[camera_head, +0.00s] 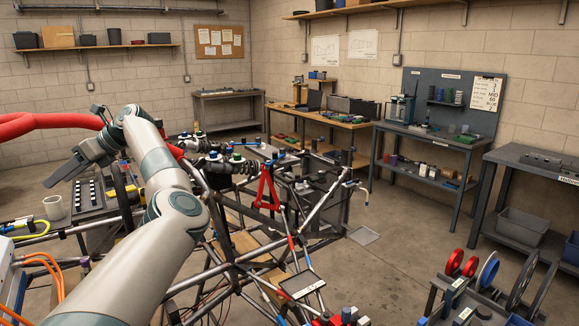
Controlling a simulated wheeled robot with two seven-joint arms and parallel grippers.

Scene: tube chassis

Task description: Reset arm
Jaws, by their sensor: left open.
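My left arm rises from the bottom left, bends at a grey-teal joint and folds over at the wrist. My dark left gripper (72,166) hangs off the wrist, pointing left and down. It is open, and I see nothing between its fingers. It shows in front of the left end of the tube chassis (292,237), a frame of dark and silver tubes with a red triangular arm. I cannot tell its exact height above the parts there. My right gripper is out of view.
A red hose (48,122) passes behind my wrist. A white cup (54,207) and a black keyed panel (89,194) lie below the gripper. Workbenches (430,137) line the back and right walls. A cart with wheels and discs (470,300) stands at lower right.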

